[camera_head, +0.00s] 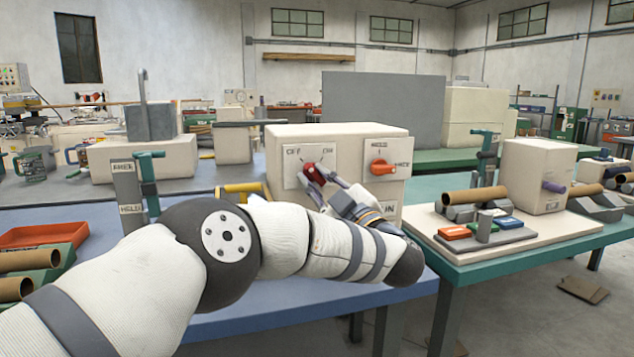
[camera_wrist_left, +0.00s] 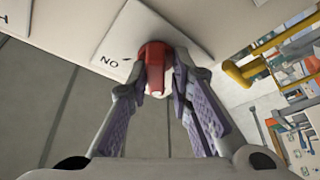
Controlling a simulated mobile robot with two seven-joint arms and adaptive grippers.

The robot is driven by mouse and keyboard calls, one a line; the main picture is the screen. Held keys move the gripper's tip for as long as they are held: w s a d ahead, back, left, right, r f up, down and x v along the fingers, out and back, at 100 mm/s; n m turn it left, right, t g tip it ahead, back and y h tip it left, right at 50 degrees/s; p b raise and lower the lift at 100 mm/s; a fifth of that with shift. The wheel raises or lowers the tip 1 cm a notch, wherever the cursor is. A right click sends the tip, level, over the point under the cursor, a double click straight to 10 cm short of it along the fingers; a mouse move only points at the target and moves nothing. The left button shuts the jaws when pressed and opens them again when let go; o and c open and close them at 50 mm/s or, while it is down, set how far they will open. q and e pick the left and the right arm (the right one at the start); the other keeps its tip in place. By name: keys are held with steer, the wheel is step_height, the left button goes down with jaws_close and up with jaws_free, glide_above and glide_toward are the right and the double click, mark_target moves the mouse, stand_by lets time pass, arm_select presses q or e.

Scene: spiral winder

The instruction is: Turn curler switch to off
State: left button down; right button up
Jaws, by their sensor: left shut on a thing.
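The curler switch is a red knob (camera_head: 313,174) on a white plate (camera_head: 291,168) marked OFF and ON, on the front of a cream control box (camera_head: 350,146). My left gripper (camera_head: 314,179) reaches up to it from below right in the head view. In the left wrist view the red knob (camera_wrist_left: 153,58) sits between the fingertips of my left gripper (camera_wrist_left: 157,88), which are closed on it. Letters reading as ON upside down or reversed show on the plate beside it. The fingers partly cover the knob, so its exact pointing is unclear. My right gripper is not in view.
An orange knob (camera_head: 382,167) is on a second plate to the right on the same box. A yellow handle (camera_head: 243,191) stands to the left. The blue table (camera_head: 265,322) below is partly covered by my left arm. A green table with cardboard tubes is at right.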

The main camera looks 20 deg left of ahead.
arm_select(q)
steer(key=shift+d+r, duration=0.15)
steer(key=shift+r, duration=0.4)
steer(key=c, duration=1.6)
jaws_free()
steer(key=shift+w, duration=0.1)
steer(key=shift+f, duration=0.3)
steer(key=v, duration=1.2)
